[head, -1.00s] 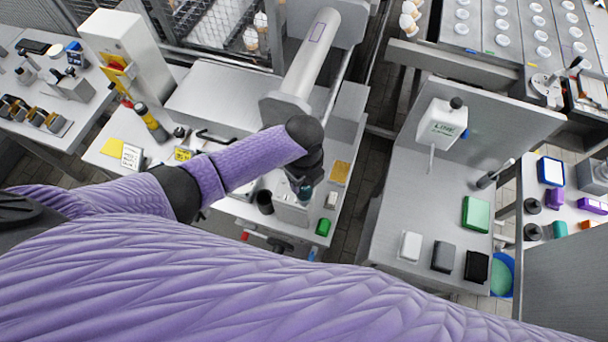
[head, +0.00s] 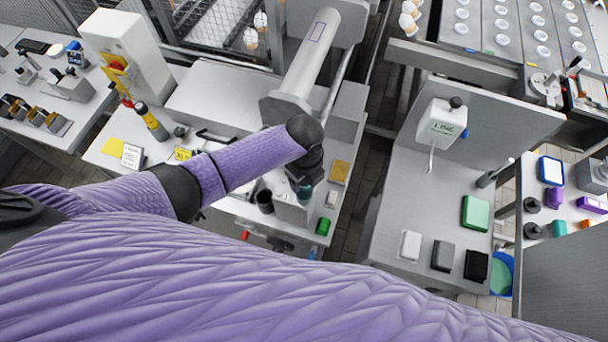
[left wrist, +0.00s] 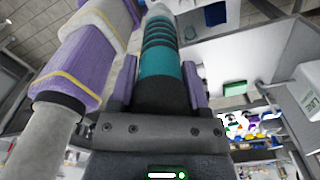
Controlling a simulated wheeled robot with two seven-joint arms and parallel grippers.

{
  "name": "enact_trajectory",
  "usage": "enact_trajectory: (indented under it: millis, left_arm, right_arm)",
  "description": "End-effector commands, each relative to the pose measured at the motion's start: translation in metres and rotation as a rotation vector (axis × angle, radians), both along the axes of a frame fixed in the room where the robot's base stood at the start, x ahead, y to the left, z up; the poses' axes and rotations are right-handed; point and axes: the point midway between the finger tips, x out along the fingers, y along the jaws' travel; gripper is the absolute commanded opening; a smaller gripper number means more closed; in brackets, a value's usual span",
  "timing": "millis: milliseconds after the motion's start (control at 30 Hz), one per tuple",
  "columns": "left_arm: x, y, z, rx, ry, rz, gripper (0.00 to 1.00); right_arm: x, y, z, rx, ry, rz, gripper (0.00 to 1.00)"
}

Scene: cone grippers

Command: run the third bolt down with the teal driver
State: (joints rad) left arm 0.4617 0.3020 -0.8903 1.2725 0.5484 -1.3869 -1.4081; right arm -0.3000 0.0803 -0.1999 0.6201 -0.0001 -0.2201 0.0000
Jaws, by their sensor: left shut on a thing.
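The teal driver (left wrist: 160,62) has dark bands and stands between the purple fingers of my left gripper (left wrist: 160,85) in the left wrist view. The gripper is shut on it. In the head view my left gripper (head: 304,182) is over the front of the middle bench, above a pale block (head: 291,212). Only a small bit of teal shows under the gripper there. The driver's tip and the bolts are hidden, so I cannot tell whether the driver touches a bolt. My right gripper is not in view.
Near the gripper are a dark cup (head: 265,201), a green block (head: 323,227) and a yellow-brown pad (head: 340,172). A large grey pipe-like column (head: 308,60) stands behind. A gap separates this bench from the right bench (head: 400,190), whose middle is mostly clear.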

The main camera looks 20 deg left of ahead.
Motion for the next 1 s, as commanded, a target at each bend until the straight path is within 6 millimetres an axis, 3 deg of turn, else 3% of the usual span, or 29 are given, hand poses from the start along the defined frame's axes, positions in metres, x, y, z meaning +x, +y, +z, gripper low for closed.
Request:
enact_trajectory:
  millis: [1000]
  left_arm:
    - [-0.0011, 0.0002, 0.0049, 0.001, 0.003, 0.0, 0.0]
  right_arm:
    - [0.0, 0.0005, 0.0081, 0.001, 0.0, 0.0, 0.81]
